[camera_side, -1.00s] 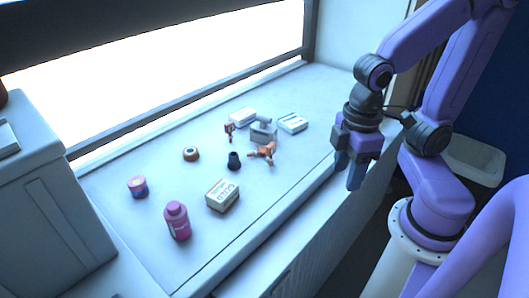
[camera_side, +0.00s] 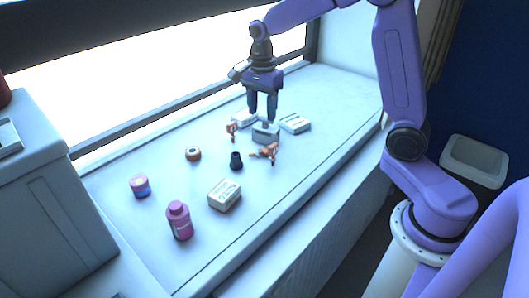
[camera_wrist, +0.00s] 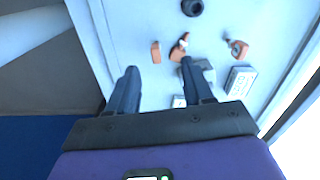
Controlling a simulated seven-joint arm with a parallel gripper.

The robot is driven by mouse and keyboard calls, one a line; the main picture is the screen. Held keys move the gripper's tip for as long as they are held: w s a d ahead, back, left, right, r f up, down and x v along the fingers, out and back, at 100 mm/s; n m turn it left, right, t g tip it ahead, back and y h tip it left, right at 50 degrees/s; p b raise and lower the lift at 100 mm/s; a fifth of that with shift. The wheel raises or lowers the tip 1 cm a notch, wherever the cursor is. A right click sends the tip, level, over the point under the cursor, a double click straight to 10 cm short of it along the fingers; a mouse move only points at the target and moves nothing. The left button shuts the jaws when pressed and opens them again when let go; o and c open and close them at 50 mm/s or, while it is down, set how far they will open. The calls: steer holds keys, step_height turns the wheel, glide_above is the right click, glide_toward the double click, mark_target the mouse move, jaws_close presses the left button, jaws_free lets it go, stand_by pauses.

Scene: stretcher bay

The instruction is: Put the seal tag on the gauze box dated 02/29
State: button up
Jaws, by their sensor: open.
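Two small white printed boxes lie behind the middle of the bench. One (camera_side: 294,122) is right of my gripper, the other (camera_side: 241,118) left of it, partly hidden; its printed face shows in the wrist view (camera_wrist: 240,81). Their dates are too small to read. A grey block (camera_side: 265,134) lies below my fingers. Small orange-brown pieces lie near it, one to the left (camera_side: 232,129) and some in front (camera_side: 266,151); I cannot tell which thing is the seal tag. My gripper (camera_side: 262,119) points down, open and empty, above the grey block.
A dark cup (camera_side: 236,160), a brown ring (camera_side: 193,154), a pink and blue jar (camera_side: 140,186), a pink bottle (camera_side: 179,222) and a cream box (camera_side: 224,196) stand toward the front left. The window wall runs behind. The right end of the bench is clear.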

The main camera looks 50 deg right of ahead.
steer(key=w+d+f+m, duration=0.1)
steer(key=w+d+m, duration=0.3)
steer(key=d+m, duration=0.1)
steer(key=m, duration=0.1)
glide_above(265, 149)
steer(key=f, duration=1.1)
steer(key=shift+s+a+f, duration=0.15)
steer(key=shift+a+f, duration=0.1)
steer(key=shift+d+f, duration=0.1)
steer(key=shift+f, duration=2.95)
steer(key=c, duration=0.9)
steer(key=shift+r, duration=0.1)
